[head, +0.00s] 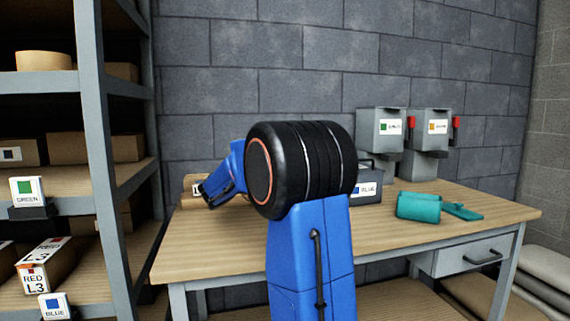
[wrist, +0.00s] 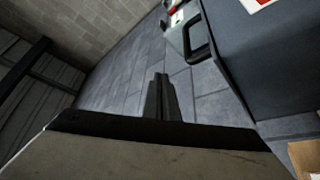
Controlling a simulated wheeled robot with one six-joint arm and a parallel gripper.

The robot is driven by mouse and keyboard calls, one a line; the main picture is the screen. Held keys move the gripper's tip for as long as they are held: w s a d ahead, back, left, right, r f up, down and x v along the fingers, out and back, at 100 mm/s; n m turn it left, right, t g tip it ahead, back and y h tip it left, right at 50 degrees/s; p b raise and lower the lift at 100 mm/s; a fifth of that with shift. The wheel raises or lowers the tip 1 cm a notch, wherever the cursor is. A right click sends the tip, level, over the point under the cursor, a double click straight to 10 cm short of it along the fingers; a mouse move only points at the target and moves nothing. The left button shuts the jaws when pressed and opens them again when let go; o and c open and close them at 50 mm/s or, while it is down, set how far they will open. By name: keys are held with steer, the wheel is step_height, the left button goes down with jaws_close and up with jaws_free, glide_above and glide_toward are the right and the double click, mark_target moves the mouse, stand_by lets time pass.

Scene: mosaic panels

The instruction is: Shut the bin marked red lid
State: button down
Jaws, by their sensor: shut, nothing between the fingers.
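My gripper (wrist: 160,95) shows in the wrist view with its fingers together and nothing between them. A dark grey bin (wrist: 275,65) fills the upper right of the wrist view, apart from the fingertips in the picture. A white label with red (wrist: 258,3) on it is cut off by the top edge. A dark handle (wrist: 205,45) stands out near the bin's left side. I cannot tell whether its lid is open. In the head view no bin marked red is readable on the bench. My black and blue arm hides part of the bench there.
On the workbench (head: 440,215) stand a grey box marked BLUE (head: 366,188) and a teal cloth-like item (head: 418,206). Two grey dispensers (head: 381,130) with red levers are at the back. A shelf (head: 90,120) with boxes, one marked RED L3 (head: 42,265), stands left.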

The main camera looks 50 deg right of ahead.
steer(key=w+a+f, duration=0.5)
steer(key=a, duration=0.1)
steer(key=shift+w+a, duration=0.25)
steer(key=shift+w, duration=0.05)
